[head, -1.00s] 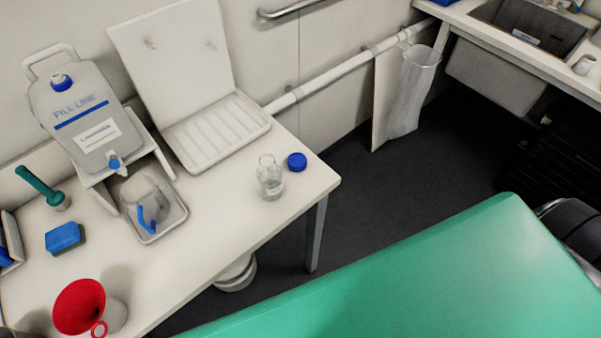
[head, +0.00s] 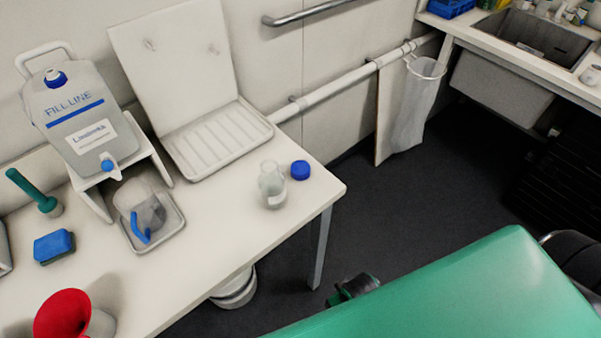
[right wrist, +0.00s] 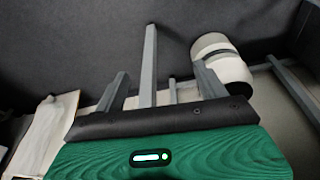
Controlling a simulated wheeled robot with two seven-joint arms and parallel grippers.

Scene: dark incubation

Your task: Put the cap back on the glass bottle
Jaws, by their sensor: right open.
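The clear glass bottle (head: 272,186) stands upright and uncapped on the white table, near its right end. The blue cap (head: 300,170) lies on the table just right of the bottle, apart from it. My right gripper (head: 354,288) shows low in the head view, below and right of the table's corner, away from both. In the right wrist view its two fingers (right wrist: 160,78) are spread with nothing between them. Neither bottle nor cap shows in that view. My left gripper is not in view.
A dish rack (head: 220,145), a fill-line container (head: 85,120), a jug (head: 148,214) in a tray, a blue sponge (head: 54,246) and a red funnel (head: 62,315) occupy the table's left and back. The table front near the bottle is clear. A table leg (head: 320,250) stands near my right gripper.

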